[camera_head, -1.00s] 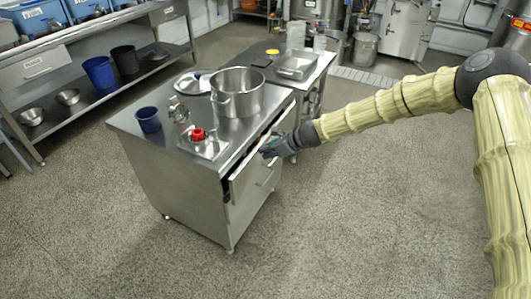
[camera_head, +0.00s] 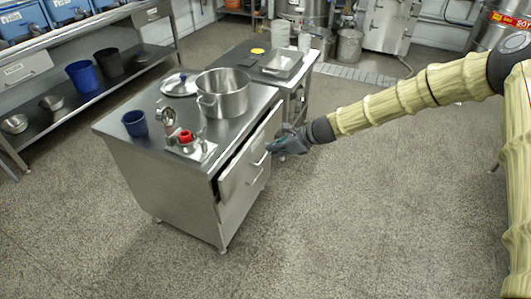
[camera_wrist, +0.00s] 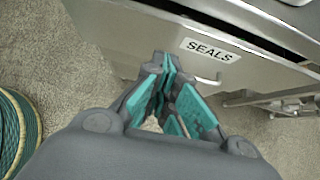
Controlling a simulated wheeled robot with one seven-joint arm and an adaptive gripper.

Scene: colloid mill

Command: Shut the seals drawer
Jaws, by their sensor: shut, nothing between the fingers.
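The seals drawer (camera_head: 240,172) is the upper drawer in the steel cabinet and stands partly open, with a dark gap above its front. In the wrist view its front bears a SEALS label (camera_wrist: 210,50), with a handle (camera_wrist: 206,79) below it. My gripper (camera_head: 277,146) is at the right of the drawer front in the head view, close to it. In the wrist view my gripper (camera_wrist: 170,72) has its teal-padded fingers shut and empty, pointing at the front, left of the handle. I cannot tell whether the fingertips touch it.
The cabinet top (camera_head: 150,150) holds a steel pot (camera_head: 222,93), a blue cup (camera_head: 135,123), a lid (camera_head: 180,84) and a fitting with a red part (camera_head: 186,137). A darker table (camera_head: 245,56) stands behind. Floor right of the cabinet is clear.

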